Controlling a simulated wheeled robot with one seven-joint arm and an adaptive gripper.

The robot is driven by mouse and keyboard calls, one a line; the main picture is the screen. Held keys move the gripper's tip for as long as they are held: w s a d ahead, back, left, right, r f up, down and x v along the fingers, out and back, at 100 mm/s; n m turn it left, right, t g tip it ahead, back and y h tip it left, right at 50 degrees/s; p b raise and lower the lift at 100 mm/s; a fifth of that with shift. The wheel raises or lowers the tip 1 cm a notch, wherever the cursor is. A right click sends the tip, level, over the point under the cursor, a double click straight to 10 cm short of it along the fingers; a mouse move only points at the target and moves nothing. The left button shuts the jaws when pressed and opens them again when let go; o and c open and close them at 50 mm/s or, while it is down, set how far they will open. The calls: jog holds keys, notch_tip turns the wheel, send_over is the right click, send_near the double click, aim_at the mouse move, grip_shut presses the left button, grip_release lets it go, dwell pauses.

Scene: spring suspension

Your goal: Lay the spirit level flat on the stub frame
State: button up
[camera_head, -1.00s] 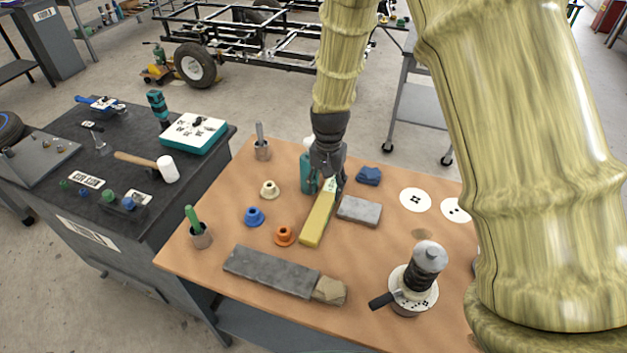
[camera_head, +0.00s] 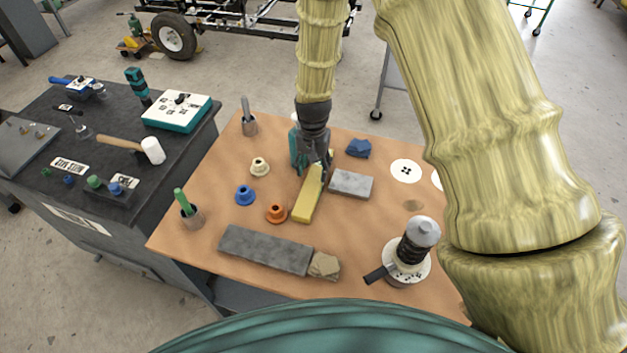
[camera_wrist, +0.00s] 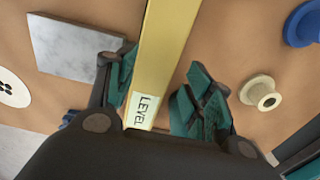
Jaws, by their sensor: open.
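The spirit level, a yellow bar (camera_head: 306,203), lies on the orange-brown tabletop. In the wrist view, the level (camera_wrist: 164,50) runs between my fingers, with a pale LEVEL label near its close end. My gripper (camera_head: 318,168) is over the level's far end. Its teal-padded fingers, also seen in the wrist view (camera_wrist: 155,95), are open, one on each side of the bar, with a clear gap on the right side. I cannot tell for sure which thing is the stub frame; a black wheeled vehicle frame (camera_head: 245,29) stands on the floor behind.
A light grey block (camera_head: 351,184) lies right of the level. Orange (camera_head: 276,213), blue (camera_head: 245,195) and cream (camera_head: 260,167) flanged bushings stand left. A dark grey slab (camera_head: 262,249) and a spring-like assembly (camera_head: 408,255) are in front. A dark bench (camera_head: 60,130) stands left.

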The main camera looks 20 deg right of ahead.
aim_at(314, 179)
jog(key=shift+f, duration=0.25)
jog(key=shift+s+f+p, duration=0.7)
jog(key=shift+s+p, duration=0.1)
jog(key=shift+s, duration=0.05)
jog(key=shift+w+f, duration=0.2)
jog(key=shift+f, duration=0.45)
jog(key=shift+w+f, duration=0.15)
jog(key=shift+f, duration=0.45)
jog(key=shift+s+d+r, duration=0.1)
jog(key=shift+r, duration=0.05)
jog(key=c, duration=1)
jog(key=shift+w+r, duration=0.2)
jog(key=shift+r, duration=0.35)
notch_tip(314, 179, up, 17)
jog(key=b, duration=0.4)
jog(key=shift+s, duration=0.1)
